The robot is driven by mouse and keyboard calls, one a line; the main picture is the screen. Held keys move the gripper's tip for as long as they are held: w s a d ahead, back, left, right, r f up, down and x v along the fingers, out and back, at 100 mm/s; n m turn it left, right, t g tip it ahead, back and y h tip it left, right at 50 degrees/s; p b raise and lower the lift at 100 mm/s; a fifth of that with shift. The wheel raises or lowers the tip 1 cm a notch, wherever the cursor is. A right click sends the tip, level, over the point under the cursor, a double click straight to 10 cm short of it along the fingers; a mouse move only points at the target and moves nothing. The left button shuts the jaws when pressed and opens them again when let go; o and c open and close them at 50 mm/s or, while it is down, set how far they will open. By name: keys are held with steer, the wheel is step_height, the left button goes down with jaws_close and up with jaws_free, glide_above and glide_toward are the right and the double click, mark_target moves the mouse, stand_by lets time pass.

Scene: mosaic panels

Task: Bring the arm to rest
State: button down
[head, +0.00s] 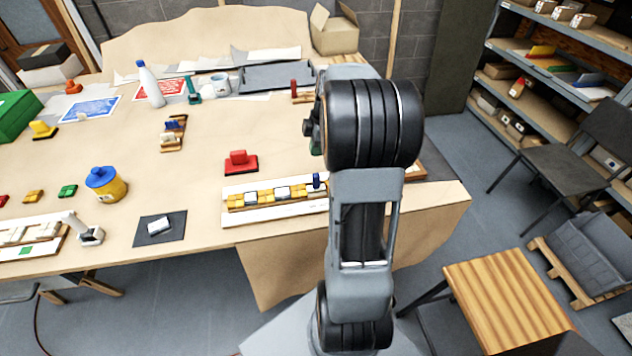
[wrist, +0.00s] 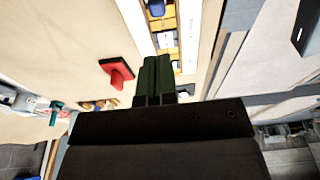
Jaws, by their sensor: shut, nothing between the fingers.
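My gripper (wrist: 157,62) shows in the wrist view with its two dark green fingers pressed together and nothing between them. It points toward the row of yellow and white tiles on the mosaic panel (wrist: 137,25), and I cannot tell its height above the table. In the head view my raised arm hides most of the gripper.
A wooden-topped stool (head: 512,300) and a dark chair (head: 585,150) stand at the right.

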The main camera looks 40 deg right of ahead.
stand_by(0.4)
steer(key=m, duration=0.3)
steer(key=shift+d+f, duration=0.1)
steer(key=shift+f, duration=0.1)
steer(key=s+a+r+m+t, duration=0.1)
steer(key=s+a+r+m, duration=0.1)
steer(key=a, duration=0.5)
steer(key=s+a+r+m+t+h, duration=0.1)
steer(key=s+a+r+m, duration=0.1)
steer(key=s+a+m, duration=0.2)
steer(key=s+a+r+m+t+h, duration=0.1)
steer(key=s+a+r+m, duration=0.1)
steer(key=s+a, duration=0.4)
steer(key=a+m, duration=0.1)
steer(key=a, duration=0.3)
steer(key=shift+s+m+t, duration=0.15)
steer(key=shift+m+t, duration=0.15)
steer(key=shift+m, duration=0.1)
